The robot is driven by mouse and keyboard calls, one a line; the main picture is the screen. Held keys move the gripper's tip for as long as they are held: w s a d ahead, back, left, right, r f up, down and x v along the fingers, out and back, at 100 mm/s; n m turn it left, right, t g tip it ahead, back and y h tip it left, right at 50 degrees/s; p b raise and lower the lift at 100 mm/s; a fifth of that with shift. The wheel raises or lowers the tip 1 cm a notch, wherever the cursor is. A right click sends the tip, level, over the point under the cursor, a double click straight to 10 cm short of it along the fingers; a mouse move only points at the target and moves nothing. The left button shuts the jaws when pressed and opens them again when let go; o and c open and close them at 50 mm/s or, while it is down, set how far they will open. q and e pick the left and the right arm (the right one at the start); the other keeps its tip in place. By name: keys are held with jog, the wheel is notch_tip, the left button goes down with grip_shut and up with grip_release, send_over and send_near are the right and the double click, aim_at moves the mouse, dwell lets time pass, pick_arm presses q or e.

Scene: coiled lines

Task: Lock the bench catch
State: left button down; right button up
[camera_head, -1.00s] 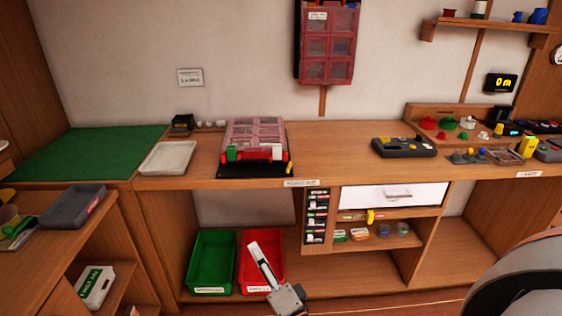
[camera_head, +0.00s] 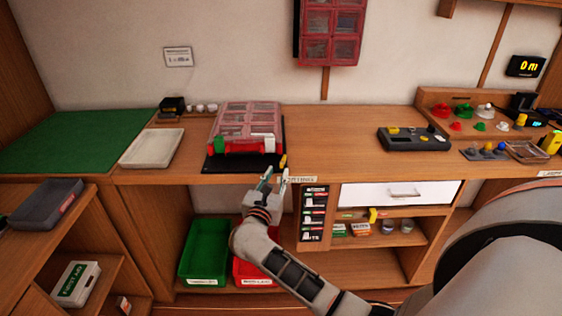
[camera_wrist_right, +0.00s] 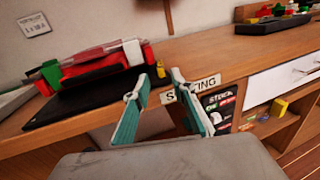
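A case with a clear reddish lid (camera_head: 248,118) lies on a black mat (camera_head: 215,163) at the bench's front edge. Its front has a green latch, a white latch and a red handle; the latches also show in the right wrist view, green (camera_wrist_right: 50,73) and white (camera_wrist_right: 133,52). A small yellow piece (camera_head: 283,160) stands at the mat's right edge and also shows in the wrist view (camera_wrist_right: 161,70); I cannot tell if it is the bench catch or how it is set. My right gripper (camera_head: 277,174) is open and empty, just in front of the bench edge below the yellow piece. My left gripper is not in view.
A white tray (camera_head: 151,149) and a green mat (camera_head: 70,140) lie left of the case. A dark grey device (camera_head: 414,139) lies to the right, with clear bench between. Green (camera_head: 205,250) and red (camera_head: 252,272) bins stand below, partly behind my right arm.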

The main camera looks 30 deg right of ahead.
aim_at(281, 165)
jog(key=x, duration=0.6)
jog(key=shift+w+d, duration=0.15)
jog(key=shift+d, duration=0.05)
grip_shut()
